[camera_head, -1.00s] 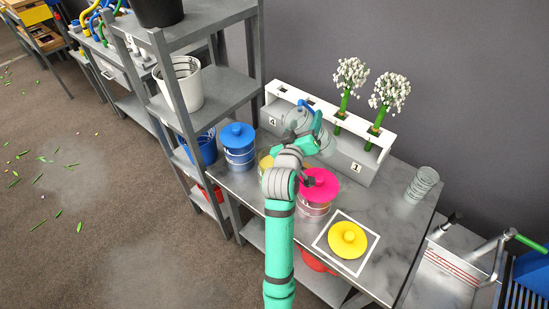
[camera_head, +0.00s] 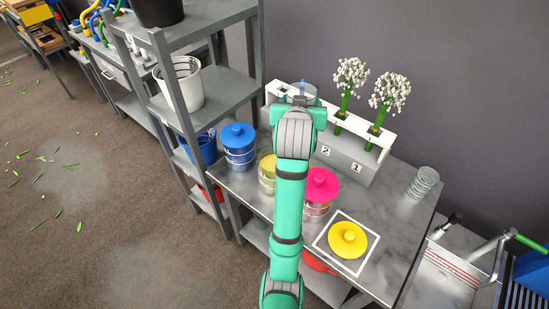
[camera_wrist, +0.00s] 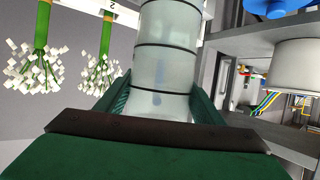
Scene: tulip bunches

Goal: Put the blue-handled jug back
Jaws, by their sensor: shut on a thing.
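The blue-handled jug (camera_head: 302,91) is a clear vessel, mostly hidden behind my gripper in the head view; a bit of blue shows at its top. In the wrist view the jug (camera_wrist: 165,65) is translucent with dark bands, and a faint blue part shows through it. My gripper (camera_wrist: 160,103) is shut on it, with green fingers on both sides. In the head view my gripper (camera_head: 300,112) is over the left part of the white-topped rack (camera_head: 343,158). I cannot tell whether the jug touches the rack.
Two white-flowered stems (camera_head: 350,82) stand in the rack's right holes. On the table (camera_head: 395,215) are a blue-lidded jar (camera_head: 239,150), an open jar with yellow contents (camera_head: 267,174), a pink-lidded jar (camera_head: 319,190), a yellow lid (camera_head: 348,239) and clear cups (camera_head: 424,182). Grey shelving (camera_head: 220,95) stands close left.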

